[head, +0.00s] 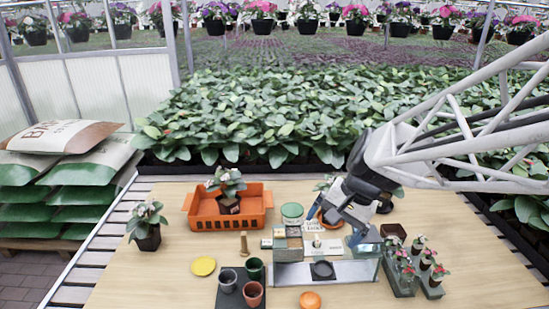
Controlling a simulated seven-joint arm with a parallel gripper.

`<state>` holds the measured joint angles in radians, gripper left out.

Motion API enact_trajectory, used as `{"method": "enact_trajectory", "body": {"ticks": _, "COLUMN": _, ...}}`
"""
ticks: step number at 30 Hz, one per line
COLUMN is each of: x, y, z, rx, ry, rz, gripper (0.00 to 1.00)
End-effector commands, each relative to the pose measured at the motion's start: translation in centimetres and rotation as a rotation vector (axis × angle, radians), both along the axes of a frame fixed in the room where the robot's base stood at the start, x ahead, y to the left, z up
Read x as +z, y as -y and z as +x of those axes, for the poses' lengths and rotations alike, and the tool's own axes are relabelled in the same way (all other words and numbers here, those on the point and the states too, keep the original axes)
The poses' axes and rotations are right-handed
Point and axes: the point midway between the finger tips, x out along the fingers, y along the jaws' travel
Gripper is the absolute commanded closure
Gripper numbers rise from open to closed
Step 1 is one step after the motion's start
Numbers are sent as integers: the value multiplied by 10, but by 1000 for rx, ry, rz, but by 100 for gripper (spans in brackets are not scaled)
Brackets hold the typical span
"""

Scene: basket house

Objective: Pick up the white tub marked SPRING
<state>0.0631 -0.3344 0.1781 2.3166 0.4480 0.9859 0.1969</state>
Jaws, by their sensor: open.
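No marking reading SPRING can be made out at this size, so I cannot tell for sure which thing is the white tub. A small round tub with a green top (291,212) stands behind a group of small boxes. A small whitish piece (317,242) stands among pale printed items in front of my gripper. My gripper (354,229) comes in from the right, low over the table, just right of these items. It is open, and I see nothing held. It hides part of a terracotta pot or dish behind it.
An orange basket (199,217) holds a potted plant at back left. Small boxes (287,244) stand by a metal plate (345,270). Several pots sit on a dark tray (230,300). Seedlings in holders (402,284) stand at right.

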Motion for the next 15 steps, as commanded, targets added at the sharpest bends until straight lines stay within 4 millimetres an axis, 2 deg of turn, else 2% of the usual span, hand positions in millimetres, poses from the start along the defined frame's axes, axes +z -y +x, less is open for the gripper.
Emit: {"method": "enact_trajectory", "body": {"ticks": 15, "x": -46, "y": -12, "z": 112, "rx": -320, "ry": -193, "rz": 274, "gripper": 0}}
